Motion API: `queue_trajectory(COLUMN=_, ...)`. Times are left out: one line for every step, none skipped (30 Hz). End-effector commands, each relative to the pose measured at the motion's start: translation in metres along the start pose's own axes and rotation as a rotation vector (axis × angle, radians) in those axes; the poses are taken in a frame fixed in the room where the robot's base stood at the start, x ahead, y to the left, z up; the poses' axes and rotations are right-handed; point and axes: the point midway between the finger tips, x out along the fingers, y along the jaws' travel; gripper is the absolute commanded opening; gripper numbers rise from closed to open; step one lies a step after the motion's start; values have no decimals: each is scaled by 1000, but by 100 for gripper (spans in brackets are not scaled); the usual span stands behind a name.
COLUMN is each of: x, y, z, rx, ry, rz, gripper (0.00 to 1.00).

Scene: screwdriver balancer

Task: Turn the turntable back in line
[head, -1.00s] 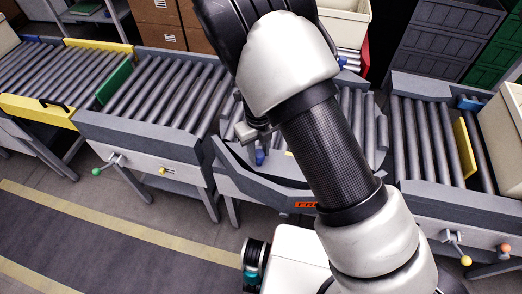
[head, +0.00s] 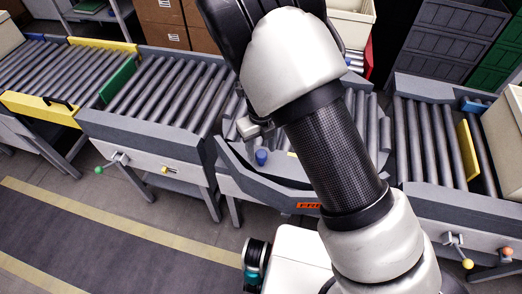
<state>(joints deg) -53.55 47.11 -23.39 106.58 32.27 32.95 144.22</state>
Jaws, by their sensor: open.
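The turntable (head: 300,172) is a grey round roller deck in a dark frame between two conveyor sections. My arm crosses in front of it and hides its middle. Some of its rollers (head: 369,120) show to the right of my arm, and a few show to the left. A blue peg (head: 261,157) stands near its front left edge. An orange label (head: 306,206) is on the frame front, partly covered. My gripper (head: 250,128) is mostly hidden behind my arm; a small grey part shows just above the blue peg, apart from it. Its fingertips are not clear.
The left conveyor (head: 165,95) has a green plate (head: 118,80) at its far left end. The right conveyor (head: 424,140) has a yellow plate (head: 467,150) and a pale bin (head: 507,125). Coloured knobs stick out in front. The floor at front left is clear.

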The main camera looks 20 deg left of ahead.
Motion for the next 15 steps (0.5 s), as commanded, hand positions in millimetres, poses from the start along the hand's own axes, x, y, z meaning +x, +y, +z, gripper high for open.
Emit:
queue_trajectory(x=-11, y=1, z=1, rx=-1, ry=-4, rz=0, gripper=47)
queue_trajectory(x=-18, y=1, z=1, rx=-1, ry=-5, rz=0, gripper=47)
queue_trajectory(x=-27, y=1, z=1, rx=-2, ry=-4, rz=1, gripper=47)
queue_trajectory(x=-34, y=1, z=1, rx=-3, ry=-6, rz=0, gripper=47)
queue_trajectory(x=-42, y=1, z=1, rx=-3, ry=-5, rz=0, gripper=47)
queue_trajectory(x=-52, y=1, z=1, rx=-2, ry=-6, rz=1, gripper=47)
queue_trajectory(x=-60, y=2, z=1, rx=-2, ry=-5, rz=1, gripper=47)
queue_trajectory(x=-67, y=1, z=1, rx=-2, ry=-5, rz=1, gripper=47)
queue_trajectory(x=-77, y=1, z=1, rx=-3, ry=-4, rz=1, gripper=47)
queue_trajectory(x=-85, y=2, z=1, rx=-3, ry=-5, rz=1, gripper=47)
queue_trajectory(x=-92, y=1, z=1, rx=-2, ry=-5, rz=1, gripper=47)
queue_trajectory(x=-101, y=1, z=1, rx=-2, ry=-5, rz=1, gripper=47)
queue_trajectory(x=-108, y=1, z=1, rx=-3, ry=-5, rz=2, gripper=47)
queue_trajectory(x=-114, y=1, z=1, rx=-3, ry=-5, rz=2, gripper=47)
queue_trajectory(x=-123, y=1, z=1, rx=-2, ry=-5, rz=1, gripper=47)
